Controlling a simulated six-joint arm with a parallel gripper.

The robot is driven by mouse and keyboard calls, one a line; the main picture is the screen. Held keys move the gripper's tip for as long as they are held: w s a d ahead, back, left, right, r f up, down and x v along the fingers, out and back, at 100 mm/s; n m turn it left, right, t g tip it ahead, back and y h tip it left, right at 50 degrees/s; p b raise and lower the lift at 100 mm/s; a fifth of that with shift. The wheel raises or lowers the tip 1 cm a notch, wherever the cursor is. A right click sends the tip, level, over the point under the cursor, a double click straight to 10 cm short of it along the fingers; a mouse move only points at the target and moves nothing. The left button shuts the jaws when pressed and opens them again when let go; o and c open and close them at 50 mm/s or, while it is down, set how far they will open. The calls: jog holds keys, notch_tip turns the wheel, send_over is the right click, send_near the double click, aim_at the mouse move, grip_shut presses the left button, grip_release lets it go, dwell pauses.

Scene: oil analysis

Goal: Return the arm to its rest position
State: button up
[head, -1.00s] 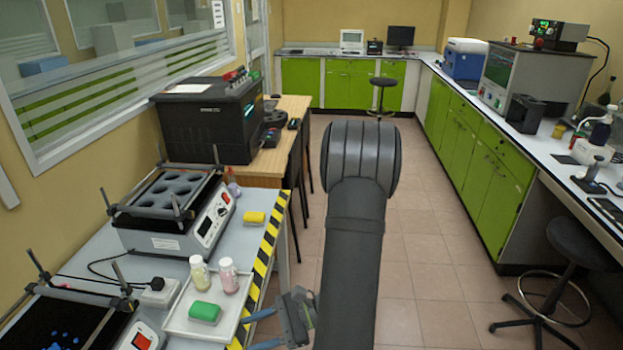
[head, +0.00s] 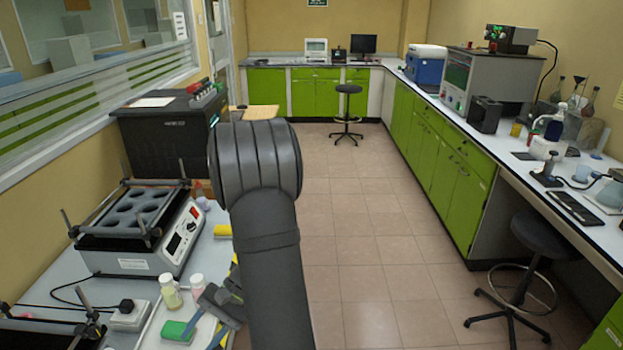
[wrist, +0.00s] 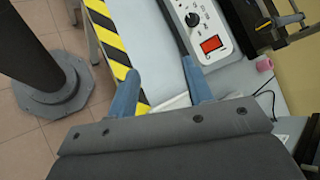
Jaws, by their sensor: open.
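My gripper (head: 207,334) is in the lower left of the head view, partly hidden by my dark arm. It appears above the right side of the bench by the white tray (head: 152,334). In the wrist view its two blue fingers (wrist: 160,88) are spread apart with nothing between them. They lie over the bench's yellow-black striped edge (wrist: 112,45) and pale top. My arm rises through the middle of the head view and hides part of the bench edge.
A bottle (head: 170,291), a pink bottle (head: 198,286) and a green block (head: 177,331) are close to my gripper. The aisle floor is clear; a stool (head: 520,270) stands right.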

jog(key=w+a+r+n+t+h, duration=0.1)
jog(key=a+r+n+h, duration=0.1)
jog(key=a+n+h, duration=0.1)
jog(key=shift+w+a+n, duration=0.3)
jog(key=shift+a+n, duration=0.6)
jog(key=shift+a, duration=0.35)
jog(key=s+d+f+m+t+y, duration=0.2)
jog(key=s+d+m+y, duration=0.2)
jog(key=d+m+y, duration=0.8)
jog(key=w+a+r+n+h, duration=0.2)
jog(key=a+n+h, duration=0.5)
jog(key=a, duration=0.1)
jog(key=w+a+r+n+h, duration=0.2)
jog(key=a+r+n+h, duration=0.1)
jog(key=a+n+h, duration=0.4)
jog(key=s+a+r+n+t+y, duration=0.1)
jog(key=s+a+r+n+t, duration=0.2)
jog(key=r+n, duration=0.4)
jog(key=s+a+r+n+t+y, duration=0.1)
jog(key=a+r+n+t, duration=0.1)
jog(key=a+r+n, duration=0.45)
notch_tip(320, 180, down, 8)
jog(key=a+m, duration=0.2)
